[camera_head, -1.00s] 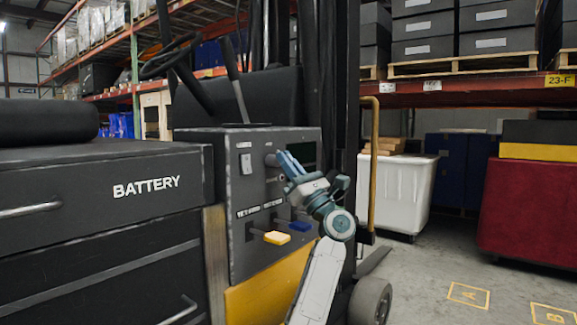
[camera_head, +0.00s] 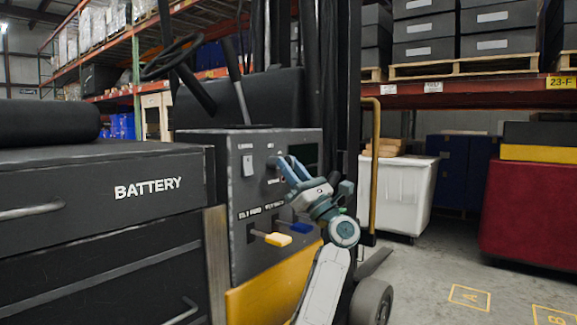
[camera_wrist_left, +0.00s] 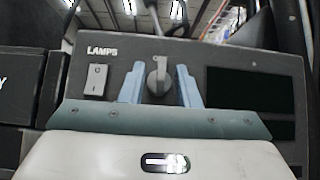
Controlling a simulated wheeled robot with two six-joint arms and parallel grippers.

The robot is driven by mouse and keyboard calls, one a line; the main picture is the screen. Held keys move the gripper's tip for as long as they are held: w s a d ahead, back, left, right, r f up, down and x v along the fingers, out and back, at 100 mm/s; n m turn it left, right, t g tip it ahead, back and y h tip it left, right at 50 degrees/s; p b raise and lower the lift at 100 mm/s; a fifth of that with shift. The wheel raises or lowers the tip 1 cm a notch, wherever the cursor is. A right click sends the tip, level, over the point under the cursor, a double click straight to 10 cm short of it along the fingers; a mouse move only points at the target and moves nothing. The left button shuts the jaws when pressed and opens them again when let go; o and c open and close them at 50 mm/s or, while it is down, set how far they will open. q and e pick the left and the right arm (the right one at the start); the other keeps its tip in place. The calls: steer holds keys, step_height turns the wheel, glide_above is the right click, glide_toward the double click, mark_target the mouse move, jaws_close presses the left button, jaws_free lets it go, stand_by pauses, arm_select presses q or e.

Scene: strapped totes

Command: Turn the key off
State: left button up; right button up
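The key (camera_wrist_left: 159,77) is a grey knob with an upright grip on the dark control panel (camera_wrist_left: 235,60), right of the LAMPS switch (camera_wrist_left: 96,80). In the head view the key (camera_head: 270,161) shows at the panel's upper part, partly beside my fingers. My left gripper (camera_head: 288,168) reaches the panel from the lower right. In the wrist view its two blue fingers (camera_wrist_left: 160,84) stand apart, one on each side of the key, with narrow gaps seeming to remain. Whether they touch it is unclear. My right gripper is in neither view.
Below the key, a yellow lever (camera_head: 277,239) and a blue lever (camera_head: 299,228) stick out of the panel. A yellow grab bar (camera_head: 375,165) stands to the right. The black battery housing (camera_head: 100,195) is at the left. Open floor (camera_head: 430,280) lies at the right.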

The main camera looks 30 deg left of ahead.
arm_select(q)
steer(key=v, duration=1)
steer(key=shift+a+f, duration=0.1)
